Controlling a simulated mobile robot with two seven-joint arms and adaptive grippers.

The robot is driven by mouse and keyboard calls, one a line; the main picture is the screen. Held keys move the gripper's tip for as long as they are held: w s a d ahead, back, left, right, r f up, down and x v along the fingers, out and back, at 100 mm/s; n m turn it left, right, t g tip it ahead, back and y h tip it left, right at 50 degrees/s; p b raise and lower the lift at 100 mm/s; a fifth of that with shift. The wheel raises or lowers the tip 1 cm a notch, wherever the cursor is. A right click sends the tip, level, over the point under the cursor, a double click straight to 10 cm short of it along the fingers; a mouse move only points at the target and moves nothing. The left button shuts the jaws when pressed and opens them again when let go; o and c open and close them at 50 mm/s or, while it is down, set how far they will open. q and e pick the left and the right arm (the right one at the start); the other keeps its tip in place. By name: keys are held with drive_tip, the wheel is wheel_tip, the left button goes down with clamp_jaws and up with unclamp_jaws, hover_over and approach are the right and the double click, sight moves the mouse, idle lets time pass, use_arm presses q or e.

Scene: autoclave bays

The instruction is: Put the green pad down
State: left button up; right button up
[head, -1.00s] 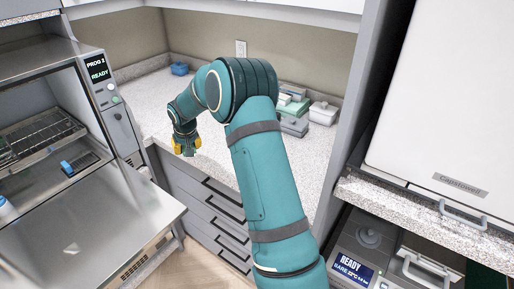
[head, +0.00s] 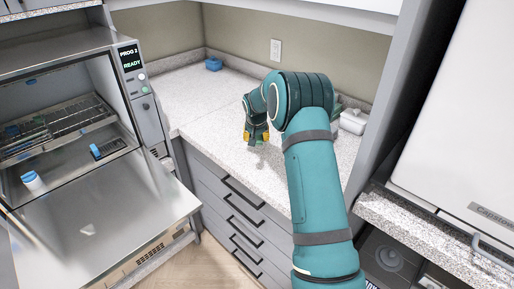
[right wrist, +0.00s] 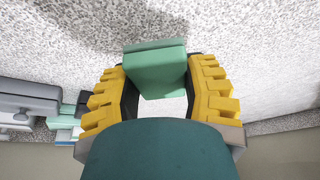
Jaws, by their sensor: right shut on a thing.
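My right gripper (head: 256,137) is over the pale speckled counter (head: 205,105) in the corner. The right wrist view shows its yellow fingers (right wrist: 160,90) shut on the green pad (right wrist: 158,70), which sits between them and sticks out past the tips. The counter surface is beyond the pad. I cannot tell whether the pad touches the counter or hangs a little above it. In the head view the pad is mostly hidden by the gripper. My left gripper is not in view.
A blue item (head: 213,64) stands at the counter's back corner. A white box (head: 352,121) stands right of my arm; grey boxes (right wrist: 28,96) show in the wrist view. An open autoclave (head: 110,200) is at left. The counter's left part is clear.

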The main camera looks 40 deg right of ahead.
sight(256, 151)
drive_tip(key=shift+f, duration=2.35)
drive_tip(key=shift+f+b, duration=0.1)
drive_tip(key=shift+b, duration=0.2)
drive_tip(key=shift+f, duration=0.15)
drive_tip(key=o, duration=1.2)
drive_tip(key=shift+r, duration=0.4)
drive_tip(key=p+v, duration=0.1)
drive_tip(key=v, duration=1)
drive_tip(key=shift+r, duration=0.35)
drive_tip(key=shift+s+a, duration=0.1)
